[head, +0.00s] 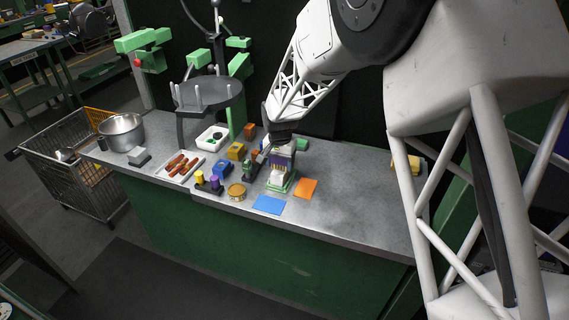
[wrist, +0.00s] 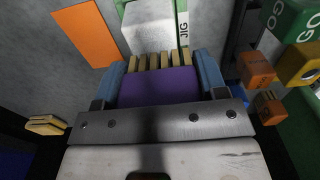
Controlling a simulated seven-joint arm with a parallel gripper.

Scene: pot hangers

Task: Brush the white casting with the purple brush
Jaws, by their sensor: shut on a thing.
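My gripper (head: 282,147) is shut on the purple brush (wrist: 158,88), whose block sits between the two blue fingers in the wrist view. The brush's tan bristles (wrist: 153,62) point away from the gripper toward the white casting (wrist: 148,28). The casting rests on a green jig (wrist: 184,8) marked "JIG". In the head view the purple brush (head: 280,161) is just above and behind the casting (head: 278,177) on the bench. The bristles overlap the casting's near edge in the wrist view; I cannot tell whether they touch it.
An orange card (head: 306,188) and a blue card (head: 268,205) lie flat near the jig. A metal pot (head: 122,131) is farther left. The bench's right side is mostly clear.

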